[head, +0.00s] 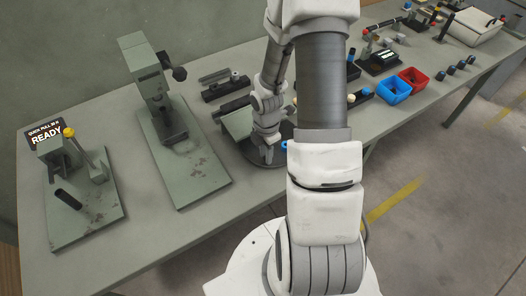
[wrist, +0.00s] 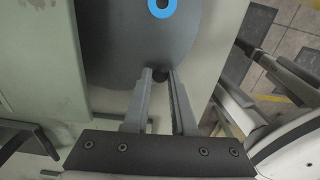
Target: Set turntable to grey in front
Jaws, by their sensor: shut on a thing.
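The turntable (wrist: 125,50) is a dark round disc low on the bench. In the head view its rim (head: 246,152) shows left of my arm, which hides much of it. A blue ring (wrist: 162,6) lies on the disc and also shows in the head view (head: 284,145). My gripper (wrist: 162,78) points down at the disc's near edge, its fingers shut on a small dark knob (wrist: 160,75). In the head view my gripper (head: 267,158) is over the front part of the disc. I cannot make out a grey marker on the disc.
A green-grey press (head: 155,85) on a base plate stands left of the turntable. A lever fixture (head: 75,175) and a READY sign (head: 45,134) are further left. Blue (head: 393,90) and red (head: 414,78) bins stand to the right. Open floor lies in front of the bench.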

